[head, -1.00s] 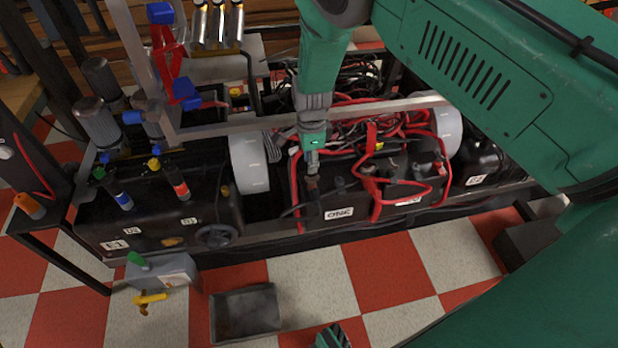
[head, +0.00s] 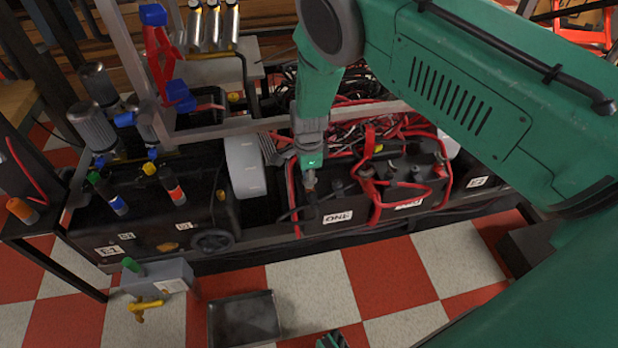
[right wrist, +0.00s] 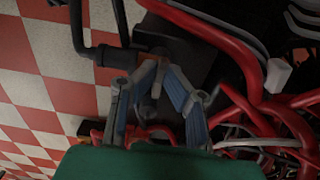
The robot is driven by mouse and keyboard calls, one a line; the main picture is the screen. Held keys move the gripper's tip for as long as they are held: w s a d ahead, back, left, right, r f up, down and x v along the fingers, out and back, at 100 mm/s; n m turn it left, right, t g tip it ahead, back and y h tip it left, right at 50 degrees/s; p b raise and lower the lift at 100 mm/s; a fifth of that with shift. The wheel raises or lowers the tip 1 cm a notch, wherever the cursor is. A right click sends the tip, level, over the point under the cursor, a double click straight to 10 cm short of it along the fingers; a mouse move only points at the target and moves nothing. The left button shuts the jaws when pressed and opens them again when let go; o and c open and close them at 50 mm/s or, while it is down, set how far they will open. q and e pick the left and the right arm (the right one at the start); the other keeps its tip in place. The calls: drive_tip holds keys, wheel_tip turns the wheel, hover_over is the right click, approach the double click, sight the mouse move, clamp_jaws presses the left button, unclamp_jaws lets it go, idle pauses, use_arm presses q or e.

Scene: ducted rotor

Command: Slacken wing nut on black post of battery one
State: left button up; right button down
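Battery one (head: 337,205) is a black box with a white "ONE" label, on the front side of the frame. My right gripper (head: 309,183) points down at the post on its left end. In the right wrist view, the two blue-grey fingers (right wrist: 158,72) converge on a small tan-grey wing nut (right wrist: 156,88) and appear shut on it. A black cable lug (right wrist: 112,56) lies right beside the fingertips. The fingers hide much of the post.
Red cables (head: 376,170) loop over the battery's right part, close to my right gripper.

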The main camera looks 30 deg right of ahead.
drive_tip(key=shift+w+a+r+n, duration=0.1)
drive_tip(key=shift+a+n, duration=0.05)
drive_tip(key=shift+n, duration=0.35)
drive_tip(key=n+p, duration=0.1)
drive_tip(key=n, duration=0.2)
drive_tip(key=n+p, duration=0.1)
drive_tip(key=n, duration=0.2)
drive_tip(key=shift+n, duration=0.3)
drive_tip(key=n, duration=0.1)
drive_tip(key=n+p, duration=0.1)
drive_tip(key=n, duration=0.1)
drive_tip(key=shift+s+n, duration=0.2)
drive_tip(key=shift+n, duration=0.1)
drive_tip(key=n, duration=0.5)
drive_tip(key=shift+s, duration=0.1)
drive_tip(key=shift+d+n, duration=0.2)
drive_tip(key=shift+n, duration=2)
drive_tip(key=shift+s+n, duration=0.1)
drive_tip(key=shift+n, duration=0.2)
drive_tip(key=shift+f, duration=0.2)
